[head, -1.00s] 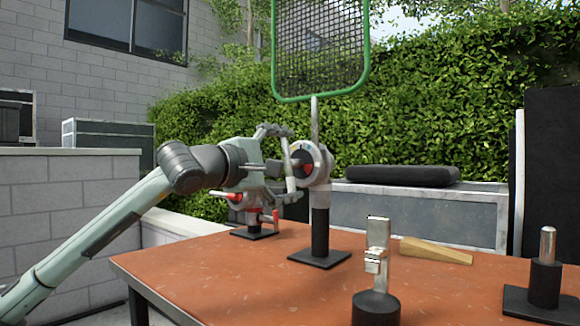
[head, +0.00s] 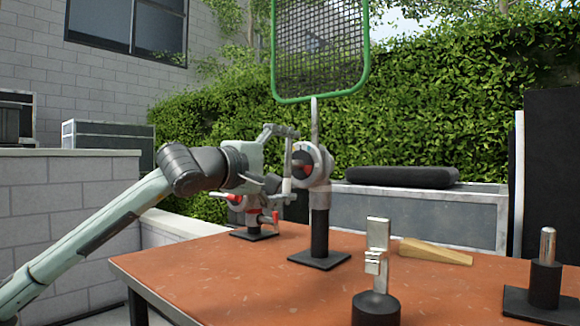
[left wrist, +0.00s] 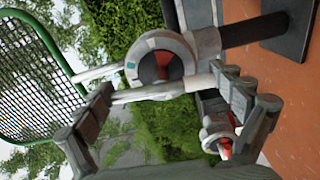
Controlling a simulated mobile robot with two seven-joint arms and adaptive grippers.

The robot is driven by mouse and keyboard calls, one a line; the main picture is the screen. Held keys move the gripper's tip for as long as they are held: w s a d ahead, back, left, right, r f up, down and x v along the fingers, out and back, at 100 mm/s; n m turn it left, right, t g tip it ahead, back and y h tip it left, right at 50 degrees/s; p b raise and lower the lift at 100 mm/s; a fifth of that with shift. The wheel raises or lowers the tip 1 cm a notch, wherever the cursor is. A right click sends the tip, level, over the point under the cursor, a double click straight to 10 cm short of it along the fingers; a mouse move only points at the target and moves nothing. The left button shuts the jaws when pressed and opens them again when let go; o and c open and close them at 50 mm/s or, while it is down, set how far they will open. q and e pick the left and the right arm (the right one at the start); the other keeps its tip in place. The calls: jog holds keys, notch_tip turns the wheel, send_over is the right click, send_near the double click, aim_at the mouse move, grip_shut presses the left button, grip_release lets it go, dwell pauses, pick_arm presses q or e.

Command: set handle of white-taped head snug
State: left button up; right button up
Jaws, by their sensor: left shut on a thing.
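The nearer grip head (head: 318,165), with a pale round face, sits on a black-based post and carries the green-framed screen (head: 320,98) by its rod. In the left wrist view, its face (left wrist: 186,46) has a red centre, a white patch and a blue-green mark. Its pale bar handle (head: 287,172) stands nearly upright in front of the face. My left gripper (head: 284,163) is shut on this handle, which spans between its fingers in the left wrist view (left wrist: 150,93). A fingertip hides one handle end. My right gripper is not in view.
A second head with red parts (head: 236,199) stands close behind and below my left gripper. A metal clamp on a black base (head: 377,307), a wooden wedge (head: 435,252) and a pin stand (head: 546,275) are on the red-brown table (head: 230,275). The table's front left is clear.

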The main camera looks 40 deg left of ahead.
aim_at(289, 167)
pick_arm(q)
jog(key=o, duration=0.8)
jog(key=shift+s+a+f, duration=0.1)
jog(key=shift+s+a, duration=0.15)
jog(key=s, duration=0.4)
jog(key=shift+s, duration=1.55)
